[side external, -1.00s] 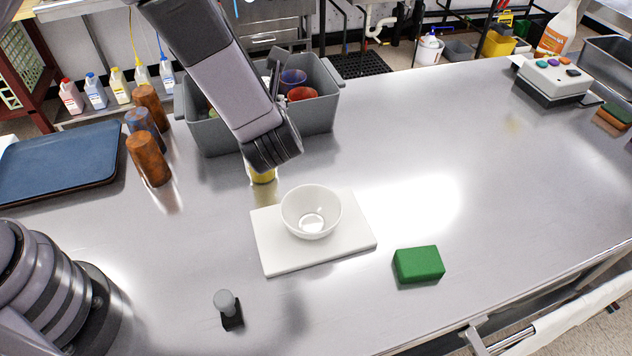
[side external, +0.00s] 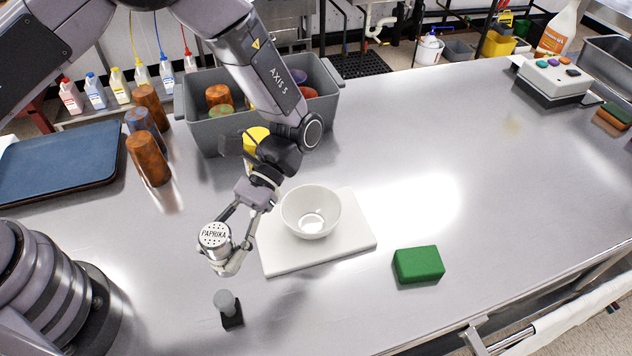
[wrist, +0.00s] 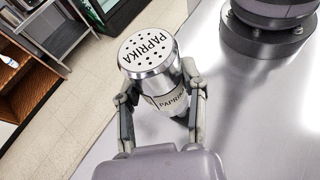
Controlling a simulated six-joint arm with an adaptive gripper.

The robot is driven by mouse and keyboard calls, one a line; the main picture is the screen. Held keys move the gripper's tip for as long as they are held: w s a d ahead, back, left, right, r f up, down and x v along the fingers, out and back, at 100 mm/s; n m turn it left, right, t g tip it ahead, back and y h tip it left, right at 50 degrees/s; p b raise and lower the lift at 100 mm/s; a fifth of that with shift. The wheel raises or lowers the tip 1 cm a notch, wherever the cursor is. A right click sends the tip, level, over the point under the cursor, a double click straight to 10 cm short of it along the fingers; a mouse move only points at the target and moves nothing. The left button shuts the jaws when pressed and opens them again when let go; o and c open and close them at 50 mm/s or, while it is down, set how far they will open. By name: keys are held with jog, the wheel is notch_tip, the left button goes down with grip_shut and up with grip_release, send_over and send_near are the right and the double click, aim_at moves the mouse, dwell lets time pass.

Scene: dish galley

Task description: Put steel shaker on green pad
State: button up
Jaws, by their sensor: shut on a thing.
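The steel shaker (side external: 215,236) has a perforated lid marked PAPRIKA. My gripper (side external: 232,258) is shut on it, with fingers on both sides of its body. It is held to the left of the white board, tilted toward the camera. The wrist view shows the shaker (wrist: 150,58) between the fingertips of my gripper (wrist: 160,95), lid away from the palm and a PAPRIKA label on its side. The green pad (side external: 419,264) lies on the steel counter, right of the white board, with nothing on it.
A white bowl (side external: 311,212) sits on the white board (side external: 345,246). A small dark-based grey-knobbed item (side external: 230,312) stands below the shaker. A grey bin (side external: 200,133) with cups, brown tumblers (side external: 148,160) and a blue tray (side external: 60,165) are farther back. The right counter is largely clear.

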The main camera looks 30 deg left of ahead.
jog(key=w+d+r+n+t+h, duration=0.2)
jog(key=w+d+n+t+h, duration=0.1)
jog(key=d+n+h, duration=0.3)
jog(key=w+d+r+n+t+h, duration=0.3)
jog(key=d+n+h, duration=0.3)
jog(key=d, duration=0.1)
jog(key=n+t+h, duration=0.3)
jog(key=n+t, duration=0.3)
send_over(434, 254)
notch_tip(434, 254, down, 12)
jog(key=shift+s+f, duration=0.1)
jog(key=shift+s, duration=0.05)
jog(key=shift+f, duration=0.15)
jog(key=shift+f+t, duration=0.3)
jog(key=shift+f, duration=1.2)
